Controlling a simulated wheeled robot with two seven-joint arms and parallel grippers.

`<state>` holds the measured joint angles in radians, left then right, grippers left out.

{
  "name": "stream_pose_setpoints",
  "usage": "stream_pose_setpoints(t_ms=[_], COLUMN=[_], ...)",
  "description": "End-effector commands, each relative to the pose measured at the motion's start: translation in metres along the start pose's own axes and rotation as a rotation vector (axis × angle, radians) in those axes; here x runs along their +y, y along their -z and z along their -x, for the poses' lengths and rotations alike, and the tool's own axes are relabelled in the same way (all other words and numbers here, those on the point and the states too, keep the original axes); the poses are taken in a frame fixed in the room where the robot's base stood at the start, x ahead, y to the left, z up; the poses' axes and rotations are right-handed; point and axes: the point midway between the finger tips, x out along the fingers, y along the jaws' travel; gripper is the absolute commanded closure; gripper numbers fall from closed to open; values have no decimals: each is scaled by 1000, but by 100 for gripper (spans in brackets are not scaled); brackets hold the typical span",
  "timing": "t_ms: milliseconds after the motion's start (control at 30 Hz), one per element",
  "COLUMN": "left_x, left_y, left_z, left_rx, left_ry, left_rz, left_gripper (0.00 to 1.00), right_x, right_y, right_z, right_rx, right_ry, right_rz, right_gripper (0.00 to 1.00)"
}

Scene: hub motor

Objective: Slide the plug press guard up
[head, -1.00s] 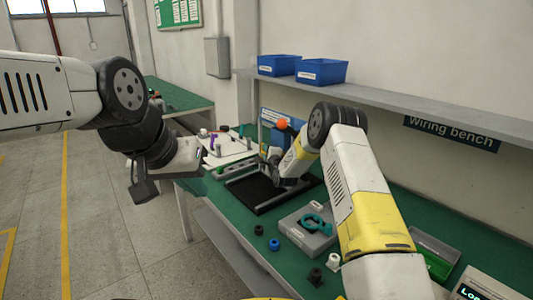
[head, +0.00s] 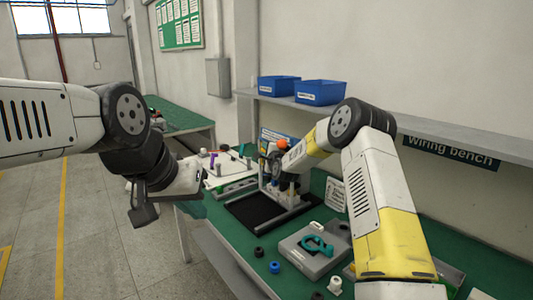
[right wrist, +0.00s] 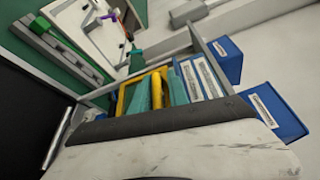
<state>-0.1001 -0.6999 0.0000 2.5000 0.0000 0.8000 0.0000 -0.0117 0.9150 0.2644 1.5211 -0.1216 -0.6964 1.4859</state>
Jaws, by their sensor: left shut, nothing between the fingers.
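The plug press (head: 291,198) stands at the back edge of the black mat on the green bench, mostly hidden by my right arm. An orange ball knob (head: 282,144) shows above it. My right gripper (head: 273,165) is at the upper part of the press; its fingers are too small and covered to read. My left gripper (head: 146,213) is shut and empty, in the air left of the bench.
A grey block with a teal ring (head: 317,246) and several small caps (head: 274,267) lie on the bench front. A white board (head: 212,170) with small parts is left of the press. Blue bins (head: 320,93) sit on the shelf (head: 400,121) above. The floor at left is clear.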

Motion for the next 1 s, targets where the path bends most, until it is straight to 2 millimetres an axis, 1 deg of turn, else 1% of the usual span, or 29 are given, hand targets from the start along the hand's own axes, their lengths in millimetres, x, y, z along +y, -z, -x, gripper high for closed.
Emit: stream_pose_setpoints(t_ms=[300, 433, 567, 800, 967, 1000], left_x=[0, 0, 0, 0, 0, 0], left_y=[0, 0, 0, 0, 0, 0], left_z=[0, 0, 0, 0, 0, 0], left_rx=[0, 0, 0, 0, 0, 0], left_ry=[0, 0, 0, 0, 0, 0], left_rz=[0, 0, 0, 0, 0, 0], left_gripper=[100, 100, 100, 100, 100, 100], right_x=[0, 8, 28, 74, 103, 99], right_y=[1, 3, 8, 16, 21, 23], right_z=[0, -1, -3, -7, -10, 1], right_rx=[1, 3, 6, 3, 2, 4], right_ry=[3, 2, -1, -2, 0, 2], right_rz=[0, 1, 0, 2, 3, -1], right_gripper=[67, 67, 67, 67, 67, 67])
